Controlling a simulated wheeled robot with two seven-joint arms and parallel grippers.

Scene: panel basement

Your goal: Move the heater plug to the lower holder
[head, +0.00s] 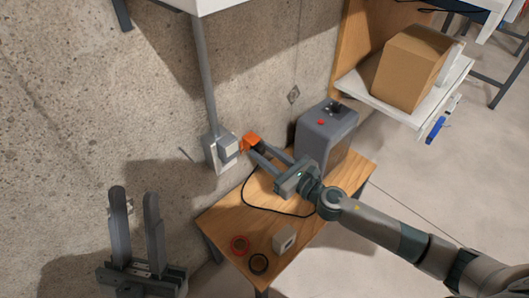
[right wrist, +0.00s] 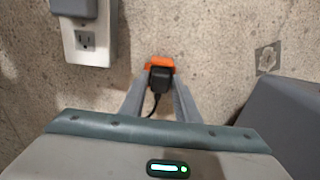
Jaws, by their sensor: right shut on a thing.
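The heater plug is a black plug with an orange face (head: 250,141); it also shows in the right wrist view (right wrist: 160,78), with a black cord hanging below it. My right gripper (head: 256,148) is shut on it, held in front of the concrete wall. A pale outlet plate (right wrist: 88,52) is on the wall to the left of the plug, apart from it. Its lower socket (right wrist: 86,40) is bare, and a grey block (right wrist: 74,6) covers the upper part. My left gripper (head: 136,194) is open and empty at the lower left, fingers up.
A grey heater-like box (head: 323,140) with a red button stands on the wooden table (head: 222,219). A black cord (head: 247,204), red and black rings and a small grey block (head: 285,239) lie there. A shelf with a cardboard box (head: 410,68) is at the upper right.

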